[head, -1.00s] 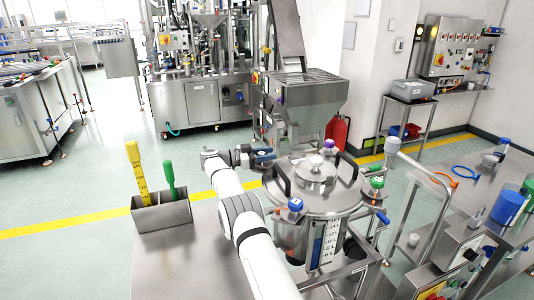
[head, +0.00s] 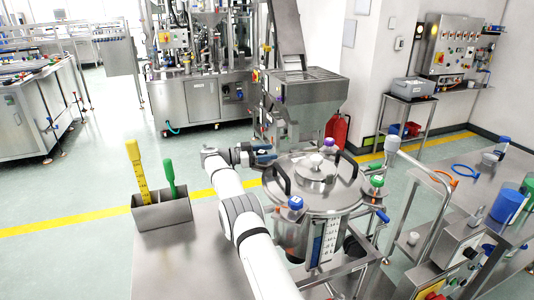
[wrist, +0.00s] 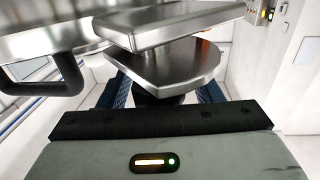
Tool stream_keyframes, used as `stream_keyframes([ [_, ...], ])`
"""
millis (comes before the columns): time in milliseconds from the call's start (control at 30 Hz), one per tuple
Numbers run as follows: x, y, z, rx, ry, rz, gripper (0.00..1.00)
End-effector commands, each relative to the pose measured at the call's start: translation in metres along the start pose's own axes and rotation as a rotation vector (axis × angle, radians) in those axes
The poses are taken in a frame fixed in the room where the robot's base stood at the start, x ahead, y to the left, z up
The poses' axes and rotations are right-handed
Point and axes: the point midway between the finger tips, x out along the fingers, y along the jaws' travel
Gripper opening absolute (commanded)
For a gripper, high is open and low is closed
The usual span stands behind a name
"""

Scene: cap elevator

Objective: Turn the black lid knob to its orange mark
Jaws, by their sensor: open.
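The steel vessel lid (head: 332,198) has black loop handles and a pale centre knob (head: 316,163). My gripper (head: 265,157) is at the far left side of the lid, close to its rim. In the wrist view its two blue-grey fingers (wrist: 165,94) are apart. Between them, a black rounded part (wrist: 158,98) shows below a steel bracket (wrist: 165,62); it looks like the black lid knob, mostly hidden. I cannot tell if the fingers touch it. The orange mark is not clearly visible.
A lid handle (wrist: 62,75) is close by on the left in the wrist view. A blue-capped port (head: 295,203) and a green-capped fitting (head: 377,181) stand around the vessel. A steel holder (head: 162,213) with yellow and green tools is at left. Bare bench lies in front of it.

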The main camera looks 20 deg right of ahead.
Motion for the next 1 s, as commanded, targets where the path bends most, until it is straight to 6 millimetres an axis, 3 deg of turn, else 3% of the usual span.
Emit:
stream_keyframes([
  [267,0.0,0.0,-0.015,0.002,0.0,0.0,0.59],
  [700,0.0,0.0,-0.094,0.002,0.0,0.0,0.59],
  [1000,0.0,0.0,-0.1,0.0,0.0,0.0,0.59],
])
